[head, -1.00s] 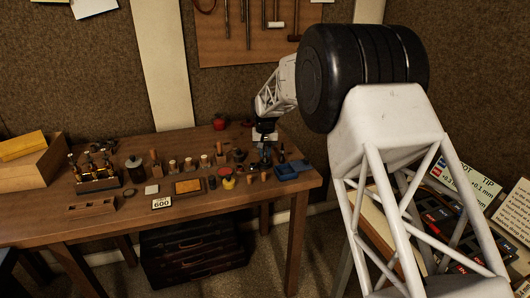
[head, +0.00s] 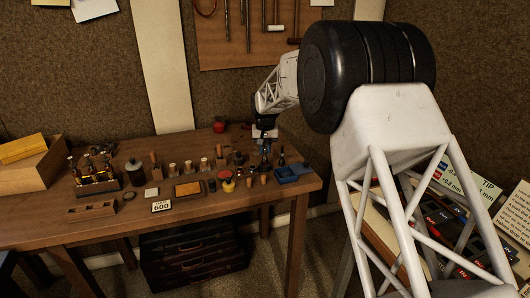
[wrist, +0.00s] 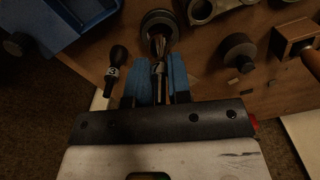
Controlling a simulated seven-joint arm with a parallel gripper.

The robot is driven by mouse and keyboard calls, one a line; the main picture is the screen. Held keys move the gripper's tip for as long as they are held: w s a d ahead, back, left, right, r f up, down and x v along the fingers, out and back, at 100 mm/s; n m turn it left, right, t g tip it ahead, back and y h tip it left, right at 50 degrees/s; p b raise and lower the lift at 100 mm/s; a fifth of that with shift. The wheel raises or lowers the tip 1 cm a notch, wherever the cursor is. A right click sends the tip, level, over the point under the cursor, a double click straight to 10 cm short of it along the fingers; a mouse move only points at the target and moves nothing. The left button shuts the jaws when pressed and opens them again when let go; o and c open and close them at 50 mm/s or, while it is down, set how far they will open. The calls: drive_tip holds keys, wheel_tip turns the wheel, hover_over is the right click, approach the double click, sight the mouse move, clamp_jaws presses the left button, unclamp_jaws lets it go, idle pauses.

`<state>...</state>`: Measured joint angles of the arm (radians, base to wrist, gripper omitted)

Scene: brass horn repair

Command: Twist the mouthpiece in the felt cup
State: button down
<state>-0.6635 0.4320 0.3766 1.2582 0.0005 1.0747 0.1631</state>
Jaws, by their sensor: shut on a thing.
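In the wrist view the blue fingers of my gripper (wrist: 160,82) are shut on a slim metal piece, apparently the mouthpiece (wrist: 159,68). Its far end reaches to a dark round cup (wrist: 151,17), apparently the felt cup. I cannot tell how deep it sits in the cup. In the head view my gripper (head: 265,146) points down over the right part of the bench, left of the blue tray. The mouthpiece and cup are too small to make out clearly there.
The blue tray (head: 287,174) is close beside my gripper; it also shows in the wrist view (wrist: 82,14). A black-handled tool (wrist: 117,62) stands left of the fingers. Several jars, pegs and blocks crowd the wooden bench (head: 120,228) to the left.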

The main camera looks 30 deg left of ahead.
drive_tip(key=shift+r, duration=1.9)
drive_tip(key=shift+d, duration=0.1)
drive_tip(key=w+d+r+m, duration=0.1)
drive_tip(key=w+d, duration=0.2)
drive_tip(key=d, duration=0.7)
drive_tip(key=w+d+r+m, duration=0.1)
drive_tip(key=w+d, duration=0.2)
drive_tip(key=d, duration=0.8)
drive_tip(key=w+d+r+m, duration=0.1)
drive_tip(key=w+d, duration=0.2)
drive_tip(key=d, duration=0.7)
drive_tip(key=s+d+r+m, duration=0.1)
drive_tip(key=d+r+m, duration=0.1)
drive_tip(key=d, duration=2.8)
drive_tip(key=shift+s+m, duration=0.4)
drive_tip(key=shift+a, duration=0.15)
